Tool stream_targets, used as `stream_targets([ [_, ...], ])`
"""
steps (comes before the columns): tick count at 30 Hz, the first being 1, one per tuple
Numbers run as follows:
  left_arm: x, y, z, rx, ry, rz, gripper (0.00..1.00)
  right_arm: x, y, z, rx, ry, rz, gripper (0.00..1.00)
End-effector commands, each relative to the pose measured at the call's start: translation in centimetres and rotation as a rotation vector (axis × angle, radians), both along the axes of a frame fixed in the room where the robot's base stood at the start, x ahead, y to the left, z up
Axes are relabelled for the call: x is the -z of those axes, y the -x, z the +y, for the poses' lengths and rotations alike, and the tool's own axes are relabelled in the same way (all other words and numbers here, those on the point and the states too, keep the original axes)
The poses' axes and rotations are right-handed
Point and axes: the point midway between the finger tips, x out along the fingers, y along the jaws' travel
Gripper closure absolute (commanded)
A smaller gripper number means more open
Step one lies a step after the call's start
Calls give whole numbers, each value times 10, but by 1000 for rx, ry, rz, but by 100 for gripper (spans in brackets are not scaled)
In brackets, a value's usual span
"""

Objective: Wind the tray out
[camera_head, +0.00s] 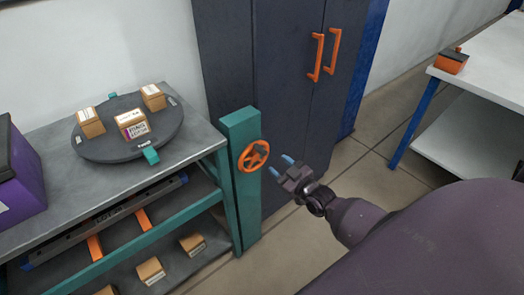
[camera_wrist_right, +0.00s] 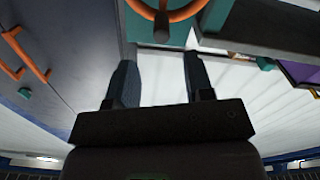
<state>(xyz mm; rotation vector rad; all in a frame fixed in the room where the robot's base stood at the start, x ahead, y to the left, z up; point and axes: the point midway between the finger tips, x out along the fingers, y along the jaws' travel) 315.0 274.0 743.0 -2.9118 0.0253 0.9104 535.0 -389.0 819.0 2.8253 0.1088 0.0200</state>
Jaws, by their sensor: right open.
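An orange handwheel (camera_head: 253,156) with spokes is mounted on a teal post (camera_head: 241,199) at the right end of the workbench. My right gripper (camera_head: 280,165) is open and empty, just right of the wheel, with its blue fingertips pointing at it and apart from it. In the right wrist view the wheel (camera_wrist_right: 172,15) is cut off by the top edge, with a dark knob (camera_wrist_right: 161,30) ahead of the gap between the fingers (camera_wrist_right: 159,65). A dark tray-like frame (camera_head: 75,240) with orange strips sits under the benchtop; I cannot tell whether it is the tray. My left gripper is not in view.
A round black turntable (camera_head: 105,150) with small boxes stands on the bench, beside a purple bin (camera_head: 18,185). More boxes (camera_head: 151,270) lie on the lower shelf. A dark cabinet (camera_head: 280,70) stands behind the wheel; a white table (camera_head: 490,75) is at right.

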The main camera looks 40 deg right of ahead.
Motion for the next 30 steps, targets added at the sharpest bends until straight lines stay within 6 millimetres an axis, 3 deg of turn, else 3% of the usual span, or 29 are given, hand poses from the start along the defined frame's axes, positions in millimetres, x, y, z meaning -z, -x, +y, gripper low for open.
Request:
stream_targets([
  [9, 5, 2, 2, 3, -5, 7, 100, 1, -52, 5, -2, -2, 1, 52],
  [15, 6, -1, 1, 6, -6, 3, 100, 1, -77, 7, -2, -1, 2, 52],
  [21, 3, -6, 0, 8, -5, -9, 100, 1, -89, 8, -1, -2, 3, 52],
  [30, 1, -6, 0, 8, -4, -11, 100, 0, -91, 8, -1, -1, 3, 52],
])
